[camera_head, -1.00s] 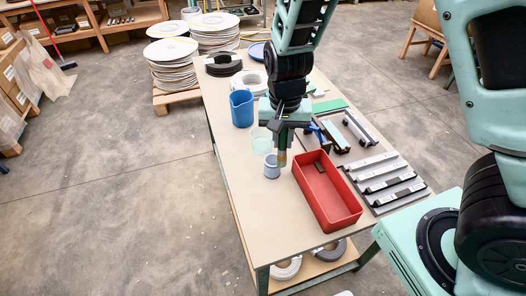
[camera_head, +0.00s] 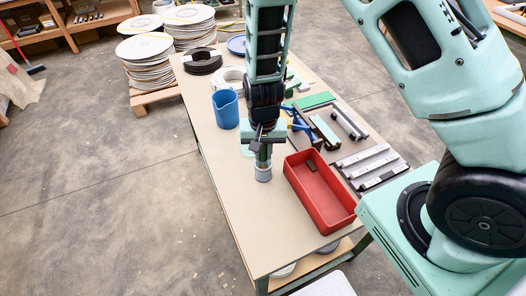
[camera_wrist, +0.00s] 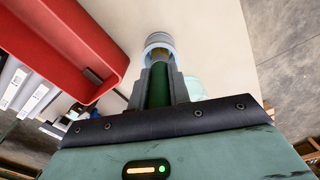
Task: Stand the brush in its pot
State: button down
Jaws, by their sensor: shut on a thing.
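My gripper (camera_head: 263,150) is shut on the brush and points down over the pot. In the wrist view, the brush's green handle (camera_wrist: 158,86) stands upright between the grey fingers. The pot (camera_head: 263,174) is a small grey-blue cup on the table, directly below the gripper; it also shows in the wrist view (camera_wrist: 158,38). The brush's lower end lines up with the pot's mouth and seems to be at or inside the rim. How deep it sits, and whether it touches the bottom, I cannot tell.
A red tray (camera_head: 342,212) stands close to the right of the pot on the table (camera_head: 225,165). A blue jug (camera_head: 226,108) is behind left. A pale translucent cup (camera_wrist: 193,88) is beside the fingers. Tools and bars lie at right. The table's front left is clear.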

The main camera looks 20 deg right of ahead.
jog(key=shift+f, duration=0.3)
jog(key=shift+f, duration=0.15)
jog(key=c, duration=1.3)
grip_release()
